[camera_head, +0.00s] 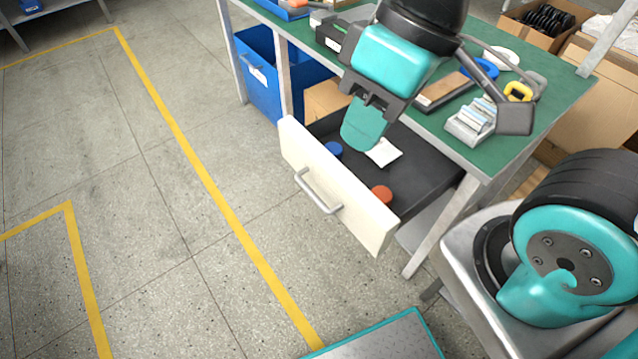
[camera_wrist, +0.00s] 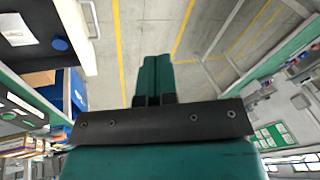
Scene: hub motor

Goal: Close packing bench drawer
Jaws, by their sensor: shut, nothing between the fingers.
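The packing bench drawer (camera_head: 338,188) has a cream front with a grey bar handle (camera_head: 318,192) and stands pulled out from under the green bench top (camera_head: 550,92). Inside its dark tray lie a blue round item (camera_head: 334,148), a red round item (camera_head: 381,194) and a white paper (camera_head: 384,152). My gripper (camera_head: 362,135) is shut and empty. In the head view it appears over the open drawer, behind the front panel; its height above the tray is hard to tell. In the wrist view the shut fingers (camera_wrist: 153,75) point over the floor, and the drawer front (camera_wrist: 77,30) shows at upper left.
A blue bin (camera_head: 265,85) and a cardboard box (camera_head: 325,100) stand under the bench. Small goods, including a white-and-blue stack (camera_head: 474,120), lie on the bench top. The floor in front of the drawer, with yellow lines (camera_head: 205,178), is clear.

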